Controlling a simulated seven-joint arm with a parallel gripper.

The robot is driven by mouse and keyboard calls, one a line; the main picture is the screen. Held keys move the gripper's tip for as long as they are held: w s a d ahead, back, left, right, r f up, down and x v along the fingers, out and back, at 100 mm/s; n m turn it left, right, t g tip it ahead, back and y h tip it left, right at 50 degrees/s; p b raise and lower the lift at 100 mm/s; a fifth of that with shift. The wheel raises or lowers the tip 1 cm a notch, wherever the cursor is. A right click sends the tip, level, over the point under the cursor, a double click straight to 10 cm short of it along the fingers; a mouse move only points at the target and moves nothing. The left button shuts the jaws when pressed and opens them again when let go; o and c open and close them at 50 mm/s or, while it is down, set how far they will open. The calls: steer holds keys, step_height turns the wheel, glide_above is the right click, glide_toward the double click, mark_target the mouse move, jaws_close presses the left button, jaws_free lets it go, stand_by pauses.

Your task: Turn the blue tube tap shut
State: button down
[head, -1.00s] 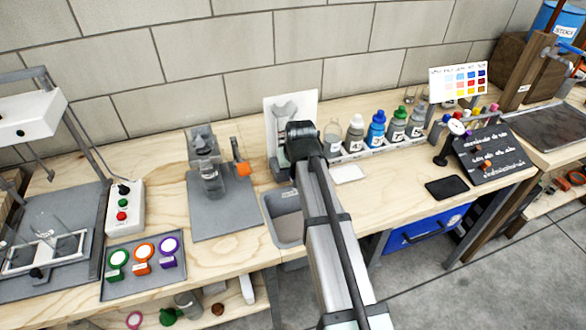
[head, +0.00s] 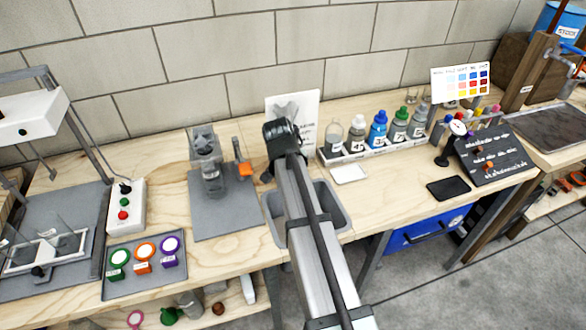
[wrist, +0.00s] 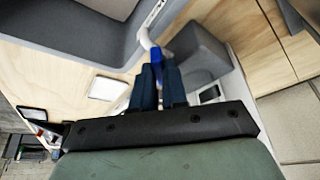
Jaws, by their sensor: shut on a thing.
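The blue tap (wrist: 157,55) shows in the wrist view, next to a pale curved tube (wrist: 146,38) beside the grey basin (wrist: 90,28). My gripper (wrist: 161,72) is shut on the blue tap; its two dark fingers lie close on either side of it. In the head view my gripper (head: 282,138) is in front of a white panel (head: 308,108) at the back of the bench, above the basin (head: 337,212). There my arm hides the tap and the tube. How far the tap is turned cannot be told.
A bottle rack (head: 368,149) stands close on the right, with a white pad (head: 348,174) in front. The wall (head: 240,55) is right behind.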

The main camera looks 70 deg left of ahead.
stand_by(0.3)
steer(key=c, duration=1.2)
jaws_free()
steer(key=shift+o, duration=0.2)
steer(key=v, duration=1.3)
steer(key=shift+s+r, duration=0.25)
steer(key=shift+r, duration=0.1)
steer(key=shift+c, duration=0.4)
